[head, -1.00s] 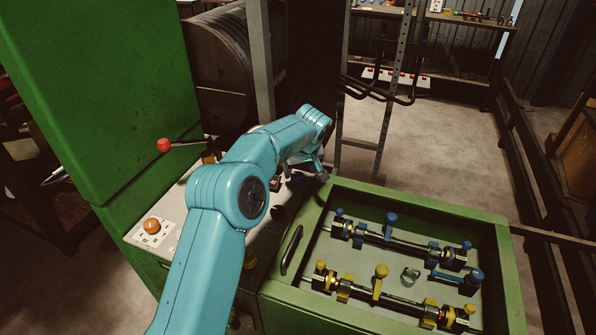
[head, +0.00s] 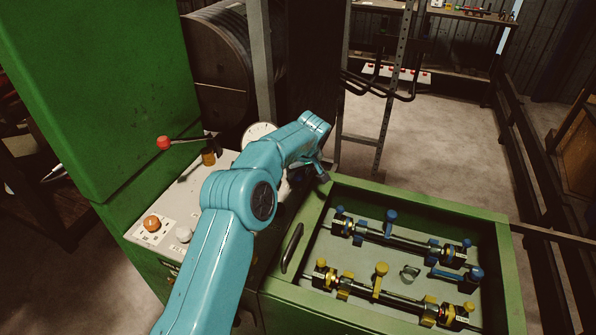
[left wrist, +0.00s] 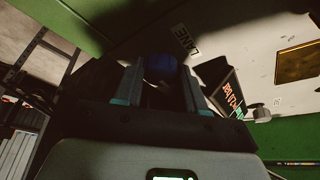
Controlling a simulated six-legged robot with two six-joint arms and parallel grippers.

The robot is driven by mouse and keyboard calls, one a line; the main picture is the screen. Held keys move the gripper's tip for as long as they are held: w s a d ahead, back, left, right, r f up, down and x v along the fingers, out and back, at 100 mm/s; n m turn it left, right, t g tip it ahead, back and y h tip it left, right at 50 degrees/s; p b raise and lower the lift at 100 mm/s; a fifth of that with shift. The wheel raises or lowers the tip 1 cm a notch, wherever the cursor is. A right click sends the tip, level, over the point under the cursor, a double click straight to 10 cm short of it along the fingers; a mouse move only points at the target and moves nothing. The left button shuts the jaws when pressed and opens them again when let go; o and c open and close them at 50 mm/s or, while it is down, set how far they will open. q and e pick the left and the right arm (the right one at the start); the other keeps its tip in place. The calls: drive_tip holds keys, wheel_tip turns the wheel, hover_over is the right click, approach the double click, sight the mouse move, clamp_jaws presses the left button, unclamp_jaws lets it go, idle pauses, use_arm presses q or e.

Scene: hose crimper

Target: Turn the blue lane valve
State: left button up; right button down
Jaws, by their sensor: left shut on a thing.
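The blue valve knob (left wrist: 161,69) shows between the two fingers of my left gripper (left wrist: 158,88) in the left wrist view, and the gripper is shut on it. The knob is dark and partly shaded, so its turn angle cannot be read. A "LANE" label (left wrist: 187,40) is on the pale panel beside it. In the head view my left gripper (head: 318,170) is at the right end of the control panel (head: 205,187), mostly behind my own forearm. My right gripper is in neither view.
A green tray (head: 420,207) at the right holds blue and yellow clamp fixtures with rods. A red-knobbed lever (head: 164,143), an orange button (head: 152,223) and a white knob (head: 183,234) are on the panel. A green cabinet (head: 90,100) rises at left.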

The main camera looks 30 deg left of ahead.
use_arm(q)
drive_tip(key=o, duration=1)
drive_tip(key=shift+d+r, duration=0.1)
drive_tip(key=shift+o, duration=0.2)
drive_tip(key=b+v, duration=0.1)
drive_tip(key=v, duration=1.5)
drive_tip(key=shift+d, duration=0.25)
